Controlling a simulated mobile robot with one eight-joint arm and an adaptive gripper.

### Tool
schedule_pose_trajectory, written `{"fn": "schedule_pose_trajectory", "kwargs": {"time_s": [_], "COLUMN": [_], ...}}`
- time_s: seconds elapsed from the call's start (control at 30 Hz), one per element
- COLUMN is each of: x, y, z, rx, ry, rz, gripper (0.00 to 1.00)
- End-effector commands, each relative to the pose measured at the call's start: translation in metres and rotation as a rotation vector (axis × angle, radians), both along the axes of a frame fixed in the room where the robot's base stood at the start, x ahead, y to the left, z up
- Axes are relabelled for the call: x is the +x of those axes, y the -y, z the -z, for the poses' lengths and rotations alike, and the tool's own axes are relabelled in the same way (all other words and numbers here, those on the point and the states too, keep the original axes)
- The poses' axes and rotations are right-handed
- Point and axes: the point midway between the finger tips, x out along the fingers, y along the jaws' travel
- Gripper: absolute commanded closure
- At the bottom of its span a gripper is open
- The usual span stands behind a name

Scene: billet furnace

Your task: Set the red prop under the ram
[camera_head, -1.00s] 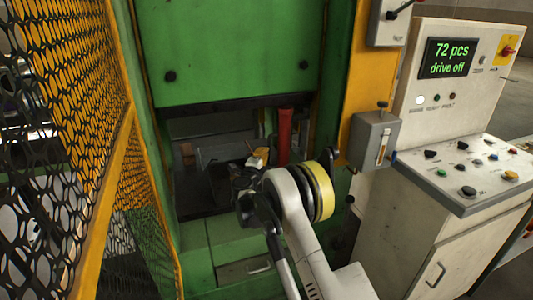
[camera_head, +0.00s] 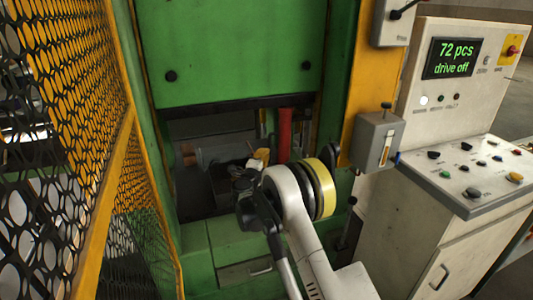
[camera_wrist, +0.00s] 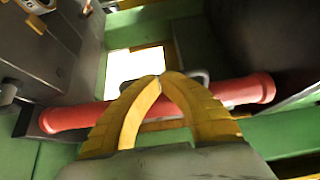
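The red prop (camera_head: 284,133) stands upright at the right side of the press opening, below the green ram (camera_head: 240,50). In the wrist view the red prop (camera_wrist: 238,90) runs across the picture behind my fingers, with a dark grey piece beside the fingertips. My gripper (camera_head: 260,156) is inside the opening, just left of the prop in the head view. In the wrist view its yellow fingers (camera_wrist: 166,76) meet at the tips, so it looks shut. I see nothing clearly held between them. The prop's lower end is hidden behind my arm in the head view.
A yellow-framed mesh guard (camera_head: 65,130) stands on the left. A control console (camera_head: 455,175) with a display reading "72 pcs, drive off" stands on the right. A small grey box with a lever (camera_head: 376,140) is on the yellow post.

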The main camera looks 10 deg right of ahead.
Motion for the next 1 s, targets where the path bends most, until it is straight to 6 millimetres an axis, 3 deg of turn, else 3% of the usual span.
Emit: {"fn": "schedule_pose_trajectory", "kwargs": {"time_s": [0.3,0.5,1.0], "x": [-0.059,-0.084,-0.092], "y": [-0.034,-0.047,-0.051], "z": [-0.001,0.0,0.0], "rx": [0.0,0.0,0.0], "ry": [0.0,0.0,0.0], "rz": [-0.002,-0.002,-0.001], "gripper": [1.0,1.0,1.0]}}
